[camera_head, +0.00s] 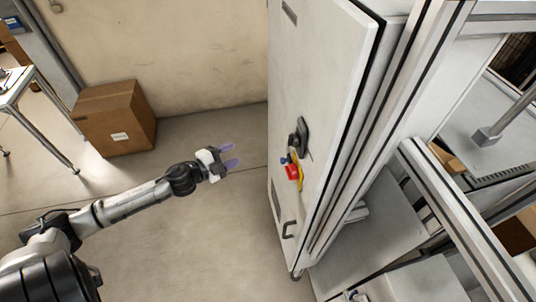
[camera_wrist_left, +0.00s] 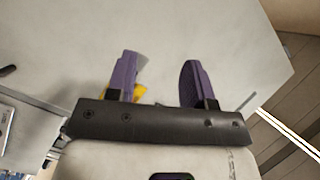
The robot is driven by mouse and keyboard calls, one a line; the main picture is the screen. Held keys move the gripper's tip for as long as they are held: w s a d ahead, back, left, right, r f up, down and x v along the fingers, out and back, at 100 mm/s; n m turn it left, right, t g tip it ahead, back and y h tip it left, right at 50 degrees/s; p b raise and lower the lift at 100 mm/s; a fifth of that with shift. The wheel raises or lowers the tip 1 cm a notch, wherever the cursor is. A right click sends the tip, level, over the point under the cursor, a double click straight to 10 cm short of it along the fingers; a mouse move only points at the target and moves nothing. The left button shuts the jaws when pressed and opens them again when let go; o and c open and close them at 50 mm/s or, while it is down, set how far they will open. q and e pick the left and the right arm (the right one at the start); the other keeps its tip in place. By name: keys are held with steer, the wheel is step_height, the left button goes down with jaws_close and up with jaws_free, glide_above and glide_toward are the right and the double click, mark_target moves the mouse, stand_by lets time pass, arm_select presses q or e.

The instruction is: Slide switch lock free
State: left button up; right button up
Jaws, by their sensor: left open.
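The switch (camera_head: 301,136) is a dark handle on the face of the light grey cabinet door (camera_head: 310,70). A red lock (camera_head: 292,171) hangs just below it, with a yellow tag (camera_head: 299,183) and a small blue part (camera_head: 284,160) beside it. My left gripper (camera_head: 231,154) is open and empty, left of the switch and lock and apart from them, its purple fingers pointing toward the door. In the left wrist view the left gripper (camera_wrist_left: 158,80) shows spread fingers, with a bit of yellow (camera_wrist_left: 139,92) partly hidden behind one finger. My right gripper is not in view.
A cardboard box (camera_head: 115,118) stands on the floor by the wall. A table (camera_head: 14,88) is at the far left. A door handle (camera_head: 289,230) sits low on the cabinet. Metal framing (camera_head: 450,200) fills the right side. The floor between box and cabinet is clear.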

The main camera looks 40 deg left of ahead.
mark_target(283, 160)
arm_select(q)
steer(key=s+d+r+m+g+h, duration=0.1)
steer(key=s+d+m+h, duration=0.1)
steer(key=d+m+h, duration=0.35)
steer(key=shift+w+d+r+n+h+p, duration=0.1)
steer(key=shift+w+d+n+h+p, duration=0.3)
steer(key=shift+w+d, duration=1.2)
steer(key=shift+w+d+r+n+h+p, duration=0.1)
steer(key=shift+w+d+n+h+p, duration=0.35)
steer(key=shift+w+d, duration=1.2)
steer(key=shift+w+d+n+h+p, duration=0.1)
steer(key=shift+w+d+h+p, duration=0.45)
steer(key=shift+w, duration=1.8)
steer(key=shift+w+d+g, duration=0.1)
steer(key=shift+d+g, duration=0.2)
steer(key=shift+d, duration=0.05)
